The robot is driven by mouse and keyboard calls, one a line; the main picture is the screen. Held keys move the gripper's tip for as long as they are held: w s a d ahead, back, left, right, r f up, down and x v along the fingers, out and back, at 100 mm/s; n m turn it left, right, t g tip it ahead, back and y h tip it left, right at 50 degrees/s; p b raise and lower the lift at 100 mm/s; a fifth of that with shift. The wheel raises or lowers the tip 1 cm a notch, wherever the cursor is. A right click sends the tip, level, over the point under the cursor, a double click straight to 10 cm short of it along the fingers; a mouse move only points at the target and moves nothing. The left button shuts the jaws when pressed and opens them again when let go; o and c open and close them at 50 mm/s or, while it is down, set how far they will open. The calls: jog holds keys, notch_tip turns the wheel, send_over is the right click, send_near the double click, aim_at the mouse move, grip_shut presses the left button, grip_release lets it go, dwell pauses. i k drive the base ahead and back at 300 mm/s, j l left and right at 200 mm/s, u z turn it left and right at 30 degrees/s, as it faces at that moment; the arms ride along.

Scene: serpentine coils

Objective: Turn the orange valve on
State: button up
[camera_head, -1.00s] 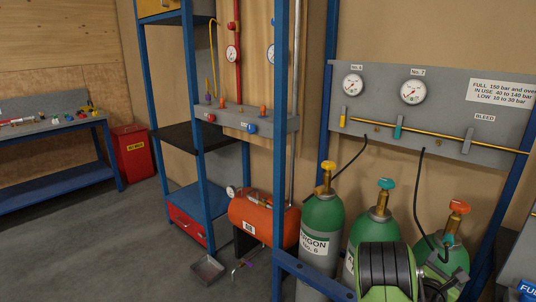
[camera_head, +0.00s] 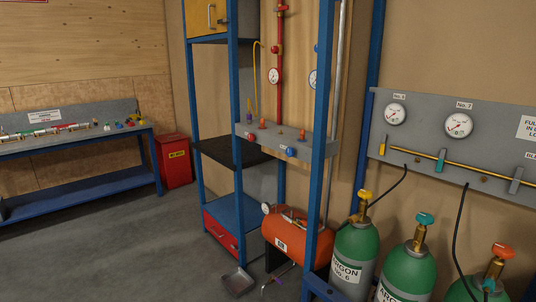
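Three green gas cylinders stand at the lower right. The rightmost cylinder (camera_head: 472,288) carries an orange handwheel valve (camera_head: 502,251) on a brass stem; its lower body is cut off by the picture edge. The middle cylinder (camera_head: 402,272) has a teal valve (camera_head: 425,219). The left cylinder, marked Argon No. 6 (camera_head: 355,247), has a yellow valve (camera_head: 365,195). Small orange knobs (camera_head: 262,126) also sit on the grey shelf panel (camera_head: 280,139). Whether the orange valve is open or closed cannot be told. My gripper is not in view.
A gauge panel (camera_head: 400,140) with a brass pipe and levers hangs behind the cylinders. A blue post (camera_head: 319,130) and an orange tank (camera_head: 290,238) stand left of them. A grey tray (camera_head: 238,281) lies on the floor. Open floor (camera_head: 110,250) spreads at the left.

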aim_at(505, 251)
jog(key=z, duration=1.5)
jog(key=i+j+u, duration=0.1)
jog(key=i+u, duration=0.2)
jog(key=u, duration=0.2)
jog(key=i+u, duration=0.45)
jog(key=k, duration=0.1)
